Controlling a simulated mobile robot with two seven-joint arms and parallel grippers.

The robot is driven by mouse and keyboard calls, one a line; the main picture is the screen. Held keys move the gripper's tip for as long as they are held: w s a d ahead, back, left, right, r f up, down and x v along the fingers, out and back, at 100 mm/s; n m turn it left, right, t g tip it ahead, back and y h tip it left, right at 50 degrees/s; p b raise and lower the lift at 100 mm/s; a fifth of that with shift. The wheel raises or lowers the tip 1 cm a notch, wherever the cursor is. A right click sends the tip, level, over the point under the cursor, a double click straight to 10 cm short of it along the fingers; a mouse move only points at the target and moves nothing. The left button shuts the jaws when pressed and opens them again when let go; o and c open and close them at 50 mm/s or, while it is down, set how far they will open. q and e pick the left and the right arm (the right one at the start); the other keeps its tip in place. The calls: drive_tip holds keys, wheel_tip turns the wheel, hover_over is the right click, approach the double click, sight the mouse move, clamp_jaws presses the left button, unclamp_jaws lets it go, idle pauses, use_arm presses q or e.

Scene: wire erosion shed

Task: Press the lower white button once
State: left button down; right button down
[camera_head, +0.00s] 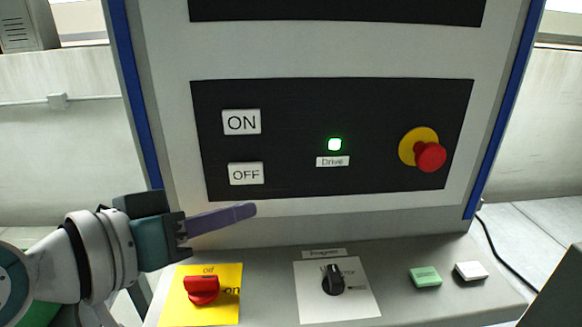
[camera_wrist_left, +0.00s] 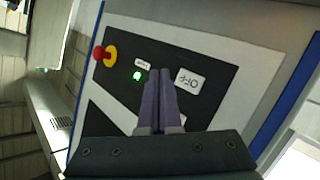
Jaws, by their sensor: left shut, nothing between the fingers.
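The lower white button, labelled OFF (camera_head: 245,173), sits on the black panel below the white ON button (camera_head: 241,122). My left gripper (camera_head: 252,210) is shut and empty. In the head view its purple fingertips show just below the OFF button, near the panel's lower edge. In the left wrist view the OFF button (camera_wrist_left: 190,81) shows just right of the closed fingertips (camera_wrist_left: 160,75). I cannot tell how far the tips are from the panel surface. My right gripper is not in view.
A lit green Drive lamp (camera_head: 334,144) and a red emergency stop (camera_head: 430,157) share the panel. The sloped console below holds a red rotary switch (camera_head: 202,289), a black knob (camera_head: 333,280), a green button (camera_head: 425,277) and another white button (camera_head: 471,271).

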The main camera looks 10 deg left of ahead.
sight(258, 177)
use_arm(q)
drive_tip(key=w+a+b, duration=0.1)
drive_tip(key=w+b, duration=0.1)
drive_tip(key=w, duration=0.3)
drive_tip(key=shift+w+a+b, duration=0.3)
drive_tip(key=shift+w+b, duration=0.1)
idle(1.4)
drive_tip(key=shift+w, duration=0.1)
drive_tip(key=shift+w+a+b, duration=0.15)
drive_tip(key=shift+w+b, duration=0.15)
drive_tip(key=shift+w+a, duration=0.1)
drive_tip(key=shift+w, duration=0.25)
idle(0.9)
drive_tip(key=shift+s, duration=0.1)
drive_tip(key=shift+s+d+p, duration=0.25)
drive_tip(key=shift+s+p, duration=0.15)
drive_tip(key=shift+s, duration=0.3)
